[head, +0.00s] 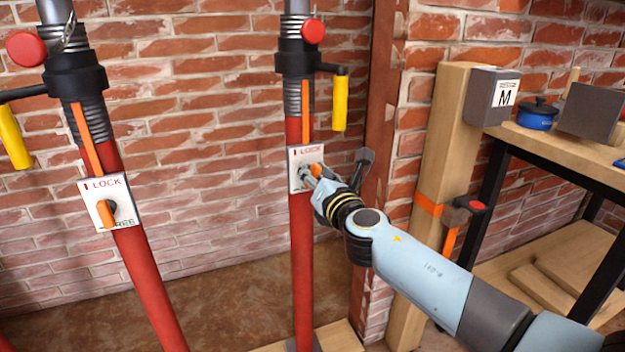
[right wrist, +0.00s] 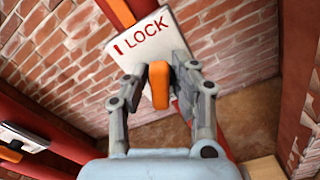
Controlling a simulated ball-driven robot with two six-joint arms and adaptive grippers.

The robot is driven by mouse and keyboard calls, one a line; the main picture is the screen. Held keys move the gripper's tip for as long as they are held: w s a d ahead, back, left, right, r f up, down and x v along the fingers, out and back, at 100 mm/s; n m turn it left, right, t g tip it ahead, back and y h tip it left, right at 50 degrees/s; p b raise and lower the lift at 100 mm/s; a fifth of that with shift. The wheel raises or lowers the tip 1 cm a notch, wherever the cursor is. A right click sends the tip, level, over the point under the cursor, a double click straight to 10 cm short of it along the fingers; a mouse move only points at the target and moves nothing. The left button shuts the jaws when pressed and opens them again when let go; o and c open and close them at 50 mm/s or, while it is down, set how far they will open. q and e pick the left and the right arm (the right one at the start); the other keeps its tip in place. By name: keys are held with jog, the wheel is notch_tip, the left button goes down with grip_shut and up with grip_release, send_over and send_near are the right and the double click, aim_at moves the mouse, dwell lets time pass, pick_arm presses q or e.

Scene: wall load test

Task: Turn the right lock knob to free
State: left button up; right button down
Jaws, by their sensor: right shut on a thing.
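The right lock knob (right wrist: 159,85) is orange and sits on a white plate (right wrist: 146,40) marked LOCK, fixed to the right red post (head: 301,250). In the head view the same plate (head: 295,160) shows, with its lower part behind the gripper. My right gripper (head: 311,172) is shut on this knob, with one finger on each side of it; the fingers also show in the right wrist view (right wrist: 160,92). The knob looks upright in the wrist picture while the LOCK lettering is tilted. The FREE marking of this plate is hidden. My left gripper is not in view.
A second red post (head: 150,290) at left has a LOCK/FREE plate with its orange knob (head: 106,213) pointing down. Yellow handles (head: 340,103) hang from black clamps. A wooden post (head: 445,150) and a workbench (head: 540,140) stand at right. A brick wall is behind.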

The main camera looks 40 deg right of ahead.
jog(key=m+b, duration=0.1)
jog(key=m, duration=0.1)
jog(key=m+b, duration=0.1)
jog(key=m, duration=0.1)
jog(key=m+b, duration=0.1)
jog(key=m, duration=0.1)
jog(key=shift+d+f+m, duration=0.1)
jog(key=shift+f+m, duration=0.2)
jog(key=shift+m+b, duration=0.55)
jog(key=shift+m, duration=0.65)
jog(key=shift+m+b, duration=0.35)
jog(key=shift+m, duration=0.95)
pick_arm(q)
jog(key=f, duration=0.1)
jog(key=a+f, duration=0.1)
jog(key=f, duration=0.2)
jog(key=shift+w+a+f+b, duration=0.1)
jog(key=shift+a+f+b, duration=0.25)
jog(key=shift+b, duration=0.05)
pick_arm(e)
jog(key=shift+m, duration=0.4)
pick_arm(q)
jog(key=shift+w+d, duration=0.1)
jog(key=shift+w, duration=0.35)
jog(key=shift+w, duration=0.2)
pick_arm(e)
jog(key=c, duration=1.2)
grip_release()
jog(key=shift+s, duration=0.1)
jog(key=shift+c, duration=0.2)
